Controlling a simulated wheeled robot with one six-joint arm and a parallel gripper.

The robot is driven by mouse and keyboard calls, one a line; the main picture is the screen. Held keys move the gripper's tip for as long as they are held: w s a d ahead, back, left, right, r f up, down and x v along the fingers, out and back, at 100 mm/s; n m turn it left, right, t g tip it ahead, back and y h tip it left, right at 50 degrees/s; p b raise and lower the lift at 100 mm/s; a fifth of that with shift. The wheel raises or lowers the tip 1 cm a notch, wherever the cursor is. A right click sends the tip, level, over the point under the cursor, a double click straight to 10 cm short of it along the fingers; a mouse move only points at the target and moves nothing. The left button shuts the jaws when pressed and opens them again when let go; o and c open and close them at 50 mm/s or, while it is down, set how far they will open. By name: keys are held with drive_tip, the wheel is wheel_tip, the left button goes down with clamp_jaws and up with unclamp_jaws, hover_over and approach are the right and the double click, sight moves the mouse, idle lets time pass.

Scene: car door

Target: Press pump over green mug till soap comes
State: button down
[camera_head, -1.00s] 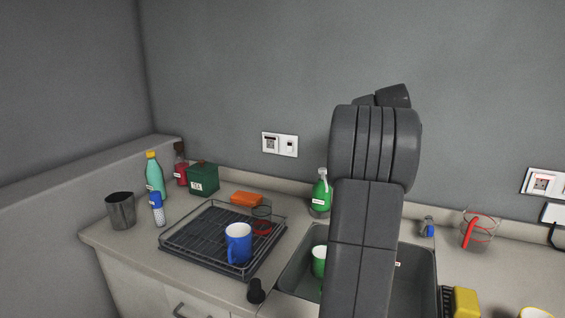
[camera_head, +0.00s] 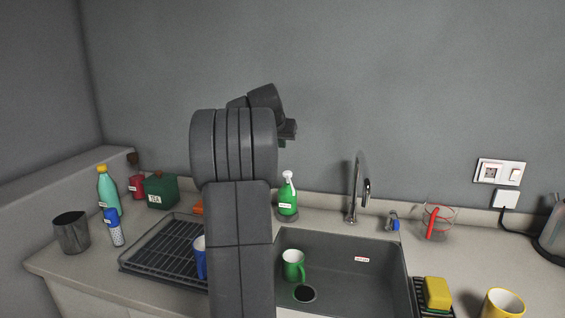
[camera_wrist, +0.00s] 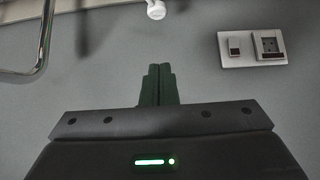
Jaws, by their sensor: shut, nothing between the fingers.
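The green soap bottle (camera_head: 288,200) with a white pump head stands upright on the counter behind the sink. Its white pump head (camera_wrist: 156,9) also shows at the top edge of the wrist view. The green mug (camera_head: 293,264) stands upright in the sink, in front of and below the bottle. My gripper (camera_wrist: 158,70) is shut and empty, its two dark fingers together. In the head view my gripper (camera_head: 284,143) is partly hidden by my arm, above the bottle and apart from it.
The tap (camera_head: 356,190) rises right of the bottle, also at the wrist view's left. The drying rack (camera_head: 150,257) with a blue mug (camera_head: 199,257) is at left, partly behind my arm. A yellow sponge (camera_head: 437,293) and yellow mug (camera_head: 502,303) are at right.

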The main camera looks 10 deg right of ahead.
drive_tip(key=p, duration=0.2)
hover_over(287, 173)
drive_tip(key=s, duration=0.1)
wheel_tip(287, 173, down, 6)
drive_tip(key=f, duration=0.4)
drive_tip(key=shift+w+a, duration=0.2)
drive_tip(key=shift+w, duration=0.05)
drive_tip(key=shift+f, duration=0.55)
drive_tip(key=shift+f+b, duration=1)
